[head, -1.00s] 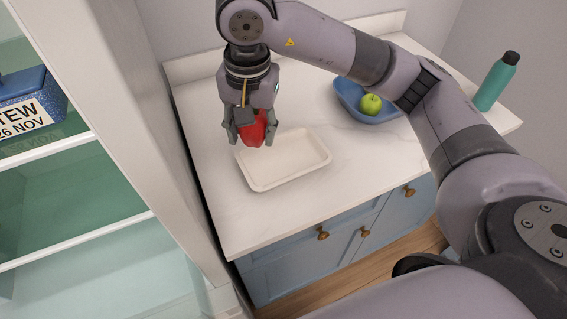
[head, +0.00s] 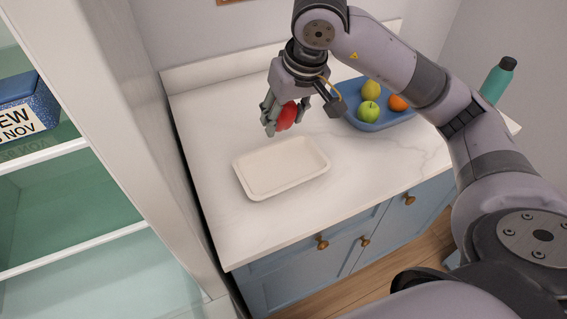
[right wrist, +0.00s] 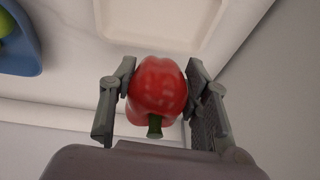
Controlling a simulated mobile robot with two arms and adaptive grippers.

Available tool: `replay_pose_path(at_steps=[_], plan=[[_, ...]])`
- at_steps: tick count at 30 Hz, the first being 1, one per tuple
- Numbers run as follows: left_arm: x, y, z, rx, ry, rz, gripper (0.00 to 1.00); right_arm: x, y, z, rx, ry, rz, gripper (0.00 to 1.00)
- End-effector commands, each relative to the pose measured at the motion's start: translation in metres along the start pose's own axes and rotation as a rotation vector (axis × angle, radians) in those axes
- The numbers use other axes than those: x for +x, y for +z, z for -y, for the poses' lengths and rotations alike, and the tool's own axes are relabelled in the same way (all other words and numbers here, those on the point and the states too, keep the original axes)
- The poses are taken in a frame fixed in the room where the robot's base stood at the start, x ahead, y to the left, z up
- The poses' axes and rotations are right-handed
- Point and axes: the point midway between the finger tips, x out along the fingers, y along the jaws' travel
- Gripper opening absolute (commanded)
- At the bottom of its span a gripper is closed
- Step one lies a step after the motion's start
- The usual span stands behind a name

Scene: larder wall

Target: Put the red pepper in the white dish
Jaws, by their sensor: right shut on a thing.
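The red pepper (head: 287,117) is between the fingers of my right gripper (head: 278,122), which is shut on it. In the head view it is held above the counter, just behind the white dish. The right wrist view shows the pepper (right wrist: 157,88) with its green stem toward the camera and a finger on each side. The white dish (head: 243,181) lies on the counter and looks empty; part of it also shows at the top of the right wrist view (right wrist: 160,38). My left gripper is not in view.
A blue bowl (head: 350,122) with a green apple (head: 368,111), a yellow-green fruit (head: 370,90) and an orange (head: 398,102) stands right of the gripper. A teal bottle (head: 496,82) is at the far right. Shelves with a blue tin (head: 35,92) are at left. The counter front is clear.

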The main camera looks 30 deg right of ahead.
Motion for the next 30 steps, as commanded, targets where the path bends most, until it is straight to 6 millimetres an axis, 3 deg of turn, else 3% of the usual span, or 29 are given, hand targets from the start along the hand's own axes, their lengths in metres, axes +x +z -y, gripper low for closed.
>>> replay_pose_path(at_steps=[6,10,24,30], plan=[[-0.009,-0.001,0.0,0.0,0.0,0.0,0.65,0.056,0.02,-0.004,0.001,0.001,0.007,0.11],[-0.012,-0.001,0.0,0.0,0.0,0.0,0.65,0.081,0.027,-0.006,0.001,0.0,0.003,0.11],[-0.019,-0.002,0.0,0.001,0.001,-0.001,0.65,0.132,0.042,-0.01,0.002,-0.001,0.001,0.11],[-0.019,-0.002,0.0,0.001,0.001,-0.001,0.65,0.135,0.043,-0.01,0.001,0.0,-0.002,0.11]])
